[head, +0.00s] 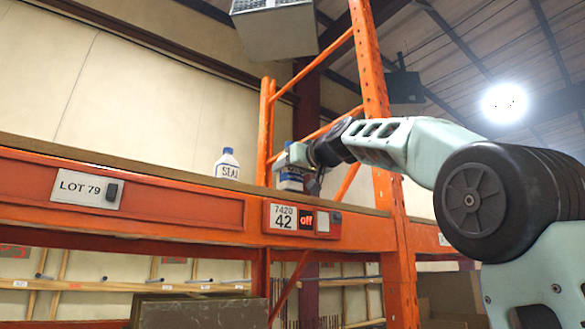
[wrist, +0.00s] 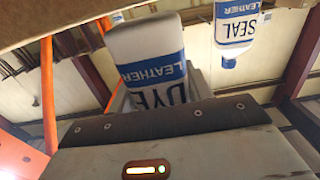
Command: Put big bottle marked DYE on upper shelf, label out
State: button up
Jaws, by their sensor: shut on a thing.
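The white bottle with a blue LEATHER band and the word DYE (wrist: 147,45) is held in my gripper. In the head view the bottle (head: 291,182) is upright at the upper shelf (head: 150,184), just right of the other bottle. Its lower part is hidden by the shelf edge, so I cannot tell whether it touches the board. My gripper (head: 290,158) is shut on the bottle near its top, reaching in from the right. The wrist view is upside down and shows the DYE label facing the wrist camera. The fingertips are hidden there.
A similar SEAL bottle (head: 227,165) stands on the shelf to the left, and also shows in the wrist view (wrist: 236,25). An orange rack post (head: 377,120) rises right of the gripper. The shelf left of the SEAL bottle looks clear.

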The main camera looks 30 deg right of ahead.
jog(key=shift+f+b, duration=0.5)
dwell(0.4)
jog(key=o, duration=1.2)
jog(key=shift+s, duration=0.15)
jog(key=s+b, duration=0.9)
jog(key=s, duration=0.8)
jog(key=shift+d, duration=0.3)
jog(key=shift+s, duration=0.15)
jog(key=s+b, duration=0.1)
jog(key=s, duration=0.8)
jog(key=shift+s+d+r+b, duration=0.2)
jog(key=shift+s+r+b, duration=0.05)
jog(key=shift+s+b, duration=0.15)
